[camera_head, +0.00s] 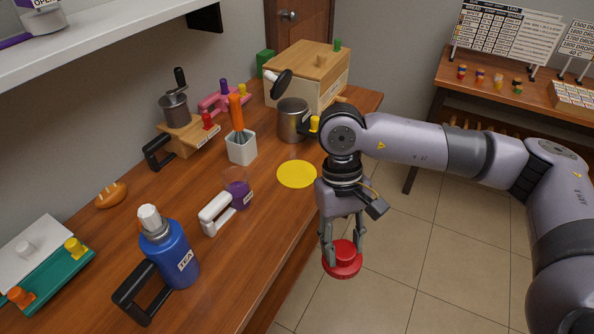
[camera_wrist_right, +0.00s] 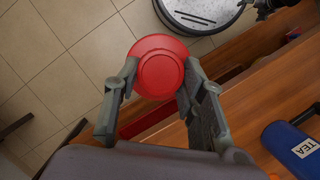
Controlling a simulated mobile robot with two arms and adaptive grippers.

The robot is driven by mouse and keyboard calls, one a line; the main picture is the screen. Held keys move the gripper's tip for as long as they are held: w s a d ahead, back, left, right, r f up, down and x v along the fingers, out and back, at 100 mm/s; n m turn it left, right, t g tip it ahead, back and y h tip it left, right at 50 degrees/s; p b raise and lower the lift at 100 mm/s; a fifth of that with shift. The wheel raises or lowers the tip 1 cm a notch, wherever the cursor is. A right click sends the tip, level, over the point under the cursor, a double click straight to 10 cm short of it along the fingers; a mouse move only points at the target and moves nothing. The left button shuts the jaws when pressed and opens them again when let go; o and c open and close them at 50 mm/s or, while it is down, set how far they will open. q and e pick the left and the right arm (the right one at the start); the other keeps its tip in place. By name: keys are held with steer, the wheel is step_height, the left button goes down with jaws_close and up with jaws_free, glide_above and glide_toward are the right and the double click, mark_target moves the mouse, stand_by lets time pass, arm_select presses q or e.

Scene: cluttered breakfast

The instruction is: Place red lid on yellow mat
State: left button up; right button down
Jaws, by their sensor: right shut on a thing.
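My right gripper (camera_head: 342,250) is shut on the red lid (camera_head: 342,268). It holds the lid past the table's right edge, over the tiled floor. In the right wrist view the round red lid (camera_wrist_right: 158,68) sits between the two fingers of the gripper (camera_wrist_right: 157,75). The yellow mat (camera_head: 297,174) is a flat round disc on the wooden table, and its top looks bare. The lid is apart from the mat, nearer the front and to the right of it in the head view. My left gripper is not in view.
A blue TEA flask (camera_head: 172,254), a purple cup with white handle (camera_head: 236,190) and a white utensil box (camera_head: 241,150) stand left of the mat. A metal mug (camera_head: 292,122) stands behind it. A wooden bread box (camera_head: 318,70) is at the back.

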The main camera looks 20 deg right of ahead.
stand_by(0.4)
steer(key=w+a+r+m+t+y, duration=0.1)
steer(key=w+r+m+y, duration=0.15)
steer(key=w+m, duration=0.55)
steer(key=w+r+m+t+y, duration=0.1)
steer(key=w+r+m, duration=0.3)
steer(key=w, duration=0.6)
step_height(320, 180, up, 6)
steer(key=m+t+h, duration=0.2)
steer(key=m+t, duration=0.2)
steer(key=m, duration=1.4)
glide_above(294, 171)
steer(key=s, duration=0.2)
steer(key=f+p, duration=0.1)
steer(key=f, duration=0.5)
steer(key=f+p, duration=0.1)
steer(key=f, duration=0.6)
steer(key=f+p, duration=0.1)
steer(key=f, duration=0.5)
steer(key=shift+w+d+f, duration=0.1)
steer(key=shift+d+f, duration=0.15)
steer(key=shift+d, duration=0.15)
steer(key=shift+f, duration=0.1)
